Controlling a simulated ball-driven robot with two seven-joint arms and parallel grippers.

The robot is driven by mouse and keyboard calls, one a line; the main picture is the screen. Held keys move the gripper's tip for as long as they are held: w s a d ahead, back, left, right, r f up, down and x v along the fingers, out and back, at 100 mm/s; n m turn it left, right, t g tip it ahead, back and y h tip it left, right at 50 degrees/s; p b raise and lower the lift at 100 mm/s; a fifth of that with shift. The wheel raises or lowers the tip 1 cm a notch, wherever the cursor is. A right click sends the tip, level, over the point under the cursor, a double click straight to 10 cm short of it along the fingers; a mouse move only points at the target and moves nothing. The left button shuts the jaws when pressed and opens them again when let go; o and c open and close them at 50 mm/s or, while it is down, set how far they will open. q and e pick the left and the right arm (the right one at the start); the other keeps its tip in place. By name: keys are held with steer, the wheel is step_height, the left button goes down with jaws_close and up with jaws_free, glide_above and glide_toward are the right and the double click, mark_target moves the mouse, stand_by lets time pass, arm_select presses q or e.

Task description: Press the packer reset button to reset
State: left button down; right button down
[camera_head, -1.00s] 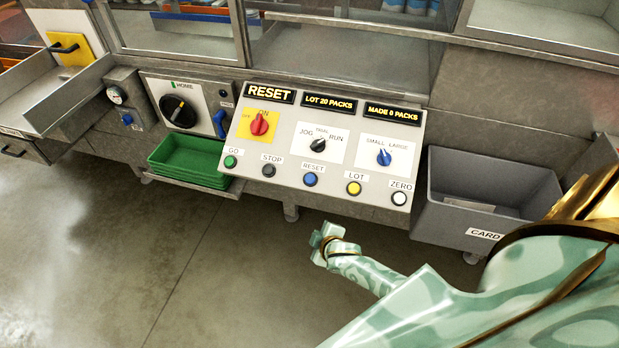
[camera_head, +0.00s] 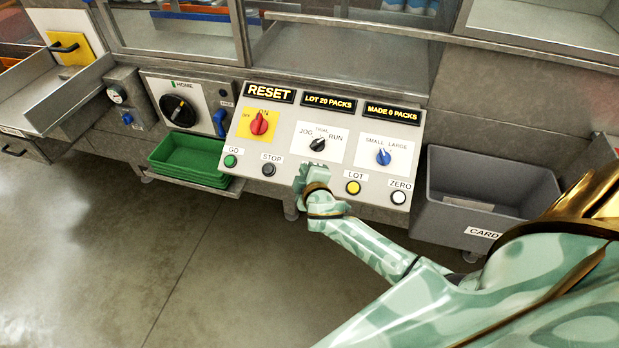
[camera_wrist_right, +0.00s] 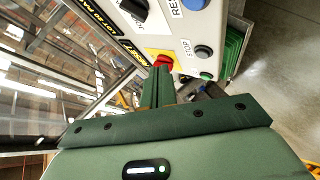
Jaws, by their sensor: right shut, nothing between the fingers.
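The sloped control panel (camera_head: 286,186) carries a row of buttons. The blue reset button and its label are hidden behind my right gripper (camera_head: 312,170) in the head view. In the right wrist view, the blue reset button (camera_wrist_right: 195,4) shows at the top edge beside its partly cut label. My right gripper (camera_wrist_right: 157,88) is shut and empty. In the head view it overlaps the panel between the stop button (camera_head: 268,170) and the yellow lot button (camera_head: 353,188). I cannot tell whether it touches the panel. My left gripper is not in view.
Above the row are a red knob (camera_head: 259,123), a black knob (camera_head: 318,144) and a blue knob (camera_head: 383,156). The green go button (camera_head: 230,161) and white zero button (camera_head: 398,198) sit at the ends. Green trays (camera_head: 185,160) stand left, a grey card bin (camera_head: 480,217) right.

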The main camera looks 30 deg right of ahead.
steer(key=shift+f, duration=0.15)
steer(key=w+d+f+b, duration=0.2)
steer(key=d+f+b, duration=0.1)
steer(key=f+b, duration=0.4)
steer(key=shift+w+d+f+b, duration=0.2)
steer(key=shift+w+b, duration=0.1)
steer(key=shift+w, duration=0.1)
stand_by(1.7)
steer(key=shift+w+d+f, duration=0.15)
steer(key=shift+f, duration=0.15)
